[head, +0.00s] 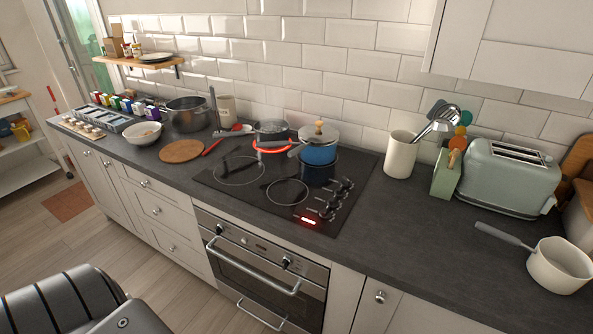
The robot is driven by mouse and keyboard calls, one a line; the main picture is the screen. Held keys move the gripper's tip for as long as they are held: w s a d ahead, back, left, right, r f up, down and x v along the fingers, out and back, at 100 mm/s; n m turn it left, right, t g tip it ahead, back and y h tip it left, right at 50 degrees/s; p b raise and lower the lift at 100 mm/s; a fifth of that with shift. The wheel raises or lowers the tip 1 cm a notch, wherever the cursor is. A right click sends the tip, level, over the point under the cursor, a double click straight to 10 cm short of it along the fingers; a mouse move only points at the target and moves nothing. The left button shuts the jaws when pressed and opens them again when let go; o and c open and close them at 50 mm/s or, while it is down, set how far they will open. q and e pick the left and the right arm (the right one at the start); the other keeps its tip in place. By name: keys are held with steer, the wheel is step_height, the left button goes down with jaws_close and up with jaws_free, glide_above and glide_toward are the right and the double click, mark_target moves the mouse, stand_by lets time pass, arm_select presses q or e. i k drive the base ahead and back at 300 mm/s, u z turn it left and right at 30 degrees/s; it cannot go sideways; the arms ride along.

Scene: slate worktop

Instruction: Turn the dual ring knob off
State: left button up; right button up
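The black cooktop (262,203) is set into the slate worktop. Several small dark knobs (328,203) stand in a row along its right side. I cannot read their markings or tell which is the dual ring knob. A red display (308,220) glows by the front end of the row. A red ring (272,149) glows around the base of a steel pot (271,130) at the back. A blue pot (319,165) with a grey lid stands to its right, just behind the knobs. Neither gripper is in view.
The two front burners look empty. A red spoon (213,146) and round wooden board (181,151) lie left of the cooktop. A utensil crock (400,154), green toaster (508,177) and white saucepan (560,265) stand right. The worktop right of the knobs is clear.

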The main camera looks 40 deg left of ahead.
mark_target(345, 182)
steer(key=u, duration=0.85)
